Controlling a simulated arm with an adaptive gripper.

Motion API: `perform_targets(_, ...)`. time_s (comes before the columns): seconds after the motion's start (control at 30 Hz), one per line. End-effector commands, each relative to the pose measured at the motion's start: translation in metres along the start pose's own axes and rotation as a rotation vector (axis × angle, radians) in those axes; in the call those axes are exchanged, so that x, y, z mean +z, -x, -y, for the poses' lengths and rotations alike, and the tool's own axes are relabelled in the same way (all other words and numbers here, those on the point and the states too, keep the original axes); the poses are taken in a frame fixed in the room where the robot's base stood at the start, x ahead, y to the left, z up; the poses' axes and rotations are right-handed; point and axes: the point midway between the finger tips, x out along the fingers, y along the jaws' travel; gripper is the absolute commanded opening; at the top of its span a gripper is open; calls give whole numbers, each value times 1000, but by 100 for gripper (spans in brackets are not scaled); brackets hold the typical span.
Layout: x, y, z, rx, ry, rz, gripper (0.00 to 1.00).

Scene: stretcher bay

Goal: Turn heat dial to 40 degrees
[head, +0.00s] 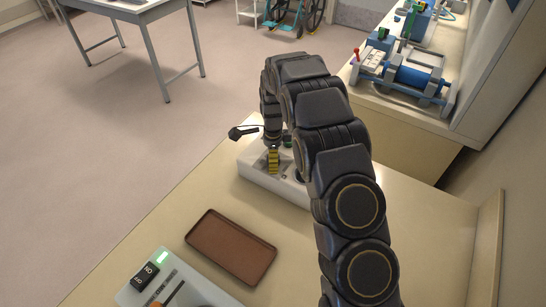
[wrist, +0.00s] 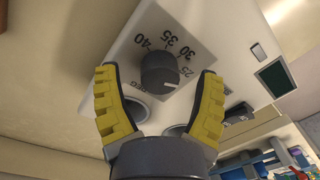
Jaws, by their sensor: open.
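The heat dial (wrist: 158,68) is a dark round knob on a white panel (wrist: 205,28), marked 40, 35, 30, 25 and DEG. A short white mark on the knob sits at its lower right, near the 25 side and away from 40. My gripper (wrist: 157,73) is open, its yellow ribbed fingers on either side of the knob with visible gaps. In the head view my gripper (head: 273,160) is over the white unit (head: 262,179) on the table. My arm hides much of that unit, and the dial cannot be made out there.
A brown tray (head: 231,246) lies in front of the unit. Another white device with a green light (head: 162,258) stands at the table's near left. A side counter (head: 407,100) with blue equipment is at the back right. Bare table lies between unit and tray.

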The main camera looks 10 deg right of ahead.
Motion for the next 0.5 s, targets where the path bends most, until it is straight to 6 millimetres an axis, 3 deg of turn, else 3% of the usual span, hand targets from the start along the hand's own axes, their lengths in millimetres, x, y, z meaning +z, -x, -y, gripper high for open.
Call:
perform_targets(0.27, 0, -6, 0, 1, 0, 0, 69)
perform_targets(0.3, 0, -6, 0, 1, 0, 0, 65)
perform_targets(0.43, 0, -6, 0, 1, 0, 0, 10)
perform_targets(0.5, 0, -6, 0, 1, 0, 0, 5)
